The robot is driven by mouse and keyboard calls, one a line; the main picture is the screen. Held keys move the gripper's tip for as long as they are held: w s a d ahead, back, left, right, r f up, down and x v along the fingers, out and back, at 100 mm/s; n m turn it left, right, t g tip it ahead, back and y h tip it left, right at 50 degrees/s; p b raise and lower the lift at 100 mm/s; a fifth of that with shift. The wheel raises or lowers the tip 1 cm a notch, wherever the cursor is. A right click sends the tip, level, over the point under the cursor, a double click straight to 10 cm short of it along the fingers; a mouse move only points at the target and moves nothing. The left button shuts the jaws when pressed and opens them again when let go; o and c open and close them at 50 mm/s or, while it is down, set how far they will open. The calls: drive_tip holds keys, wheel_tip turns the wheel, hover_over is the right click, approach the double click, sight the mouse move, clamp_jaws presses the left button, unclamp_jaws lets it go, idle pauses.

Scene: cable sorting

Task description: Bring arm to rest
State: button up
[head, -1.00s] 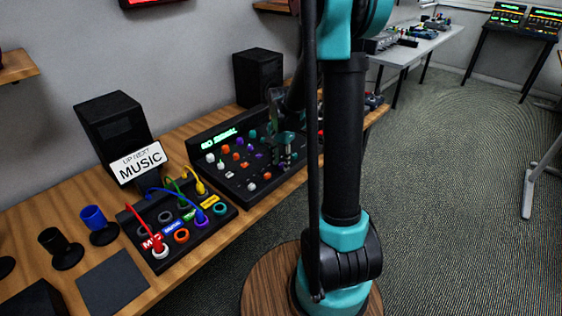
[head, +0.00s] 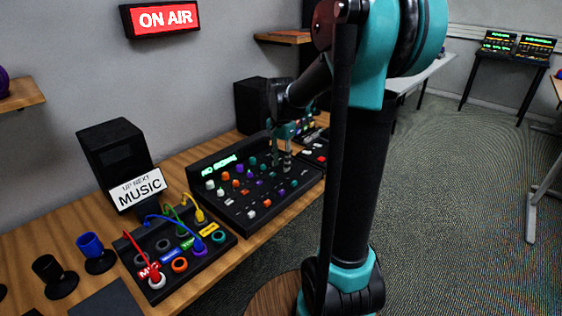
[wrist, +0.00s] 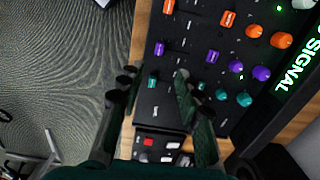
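My gripper (head: 281,155) hangs above the far end of the black mixer console (head: 232,203). Its two fingers are apart with nothing between them. In the wrist view, my gripper (wrist: 155,82) is open over the console's edge, with the teal and purple faders and knobs beneath and beside it. The console's display reads NO SIGNAL. Nearer, the patch box (head: 197,262) has red, blue, green and yellow cables plugged into it. The red cable's plug (head: 156,279) stands in the red MIC socket at the front.
A MUSIC sign (head: 138,190) stands before a black speaker (head: 118,158). Blue (head: 95,252) and black (head: 52,272) cups sit at the left. A smaller device (head: 318,152) lies past the console. An ON AIR sign (head: 165,17) hangs on the wall. Floor at right is open.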

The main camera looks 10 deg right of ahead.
idle(0.3)
drive_tip(key=s+f+n+t, duration=0.1)
drive_tip(key=s+f+n, duration=0.2)
drive_tip(key=s, duration=0.3)
drive_tip(key=s+d+f+n+t, duration=0.1)
drive_tip(key=s+f+n, duration=0.2)
drive_tip(key=s, duration=0.3)
drive_tip(key=s+d+f+n+t, duration=0.1)
drive_tip(key=s+f+n+t, duration=0.1)
drive_tip(key=s+f+n, duration=0.2)
drive_tip(key=s, duration=0.2)
drive_tip(key=shift+s+n, duration=0.4)
drive_tip(key=shift+a, duration=0.1)
idle(2.1)
